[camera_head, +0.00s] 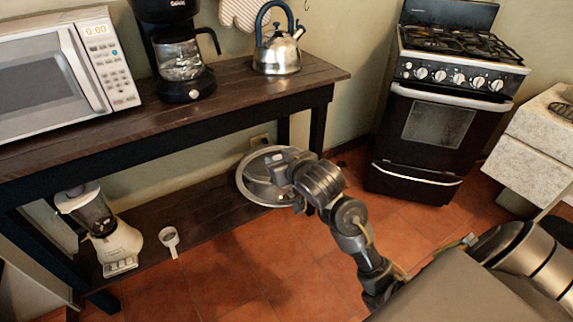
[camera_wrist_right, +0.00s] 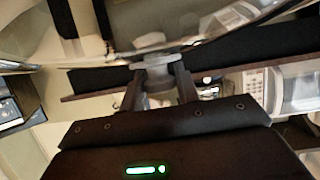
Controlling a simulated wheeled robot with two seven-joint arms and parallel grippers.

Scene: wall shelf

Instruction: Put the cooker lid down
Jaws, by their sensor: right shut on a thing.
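The cooker lid (camera_head: 252,182), a round silvery lid, shows in the head view by the right end of the low dark shelf. I cannot tell whether it touches the shelf. My right gripper (camera_head: 290,168) reaches it from the right and hides part of it. In the right wrist view the fingers of my right gripper (camera_wrist_right: 158,88) are shut on the lid's grey knob (camera_wrist_right: 157,68). The lid's shiny surface (camera_wrist_right: 210,18) fills the top of that view. My left gripper is not in view.
The low shelf (camera_head: 200,208) holds a blender (camera_head: 112,240) and a white cup (camera_head: 169,240) at its left. The table (camera_head: 240,92) above carries a microwave (camera_head: 45,80), coffee maker (camera_head: 180,60) and kettle (camera_head: 277,55). A stove (camera_head: 437,120) stands right; red floor tiles lie open in front.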

